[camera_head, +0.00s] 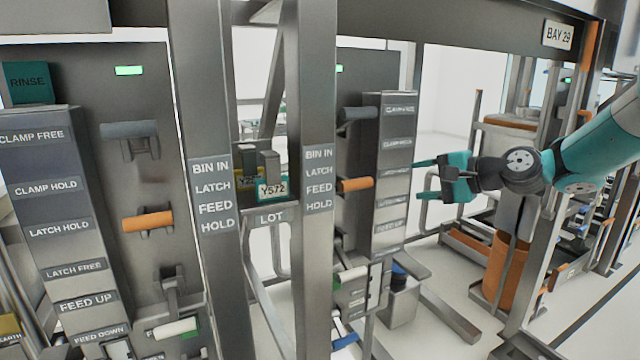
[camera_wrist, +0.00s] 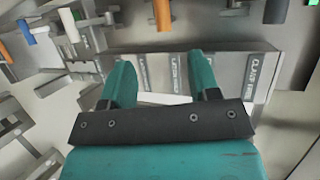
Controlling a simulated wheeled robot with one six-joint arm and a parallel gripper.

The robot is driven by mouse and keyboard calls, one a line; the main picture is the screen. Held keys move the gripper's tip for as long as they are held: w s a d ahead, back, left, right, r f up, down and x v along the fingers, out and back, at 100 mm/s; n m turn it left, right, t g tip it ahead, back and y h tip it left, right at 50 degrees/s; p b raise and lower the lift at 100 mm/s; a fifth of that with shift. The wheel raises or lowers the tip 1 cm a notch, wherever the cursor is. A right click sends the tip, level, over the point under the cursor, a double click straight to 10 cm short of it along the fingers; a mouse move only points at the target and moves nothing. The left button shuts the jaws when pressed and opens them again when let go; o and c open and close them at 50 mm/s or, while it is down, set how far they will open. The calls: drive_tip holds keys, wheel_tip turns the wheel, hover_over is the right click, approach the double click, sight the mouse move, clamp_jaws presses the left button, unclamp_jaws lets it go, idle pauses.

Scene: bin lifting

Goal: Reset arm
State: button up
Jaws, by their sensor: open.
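My gripper (camera_head: 428,178) is at the right of the head view, its teal fingers pointing left toward a labelled grey box (camera_head: 396,170). Its fingers are apart with nothing between them. In the wrist view my gripper (camera_wrist: 162,75) also shows two separated teal fingers, with the labelled box (camera_wrist: 225,68) beyond them. I cannot tell the exact gap between the fingertips and the box.
An orange handle (camera_head: 355,184) and a dark handle (camera_head: 357,113) stick out left of the box. Grey posts (camera_head: 311,200) stand in the middle. A second labelled panel (camera_head: 45,200) is at the left. A "BAY 29" sign (camera_head: 559,35) hangs upper right.

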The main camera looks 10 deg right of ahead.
drive_tip(key=s+a+n+g+h, duration=0.2)
drive_tip(key=s+a+n+g, duration=0.6)
drive_tip(key=s+a, duration=0.8)
drive_tip(key=s+f+n+g+h, duration=0.1)
drive_tip(key=s+n, duration=0.3)
drive_tip(key=s, duration=0.6)
drive_tip(key=s+f+n+g+h, duration=0.1)
drive_tip(key=s+f+n, duration=0.3)
drive_tip(key=s, duration=0.6)
drive_tip(key=shift+s+n+g+h, duration=0.3)
drive_tip(key=shift+n+g+h, duration=0.1)
drive_tip(key=shift+n+h, duration=0.4)
drive_tip(key=shift+d, duration=0.1)
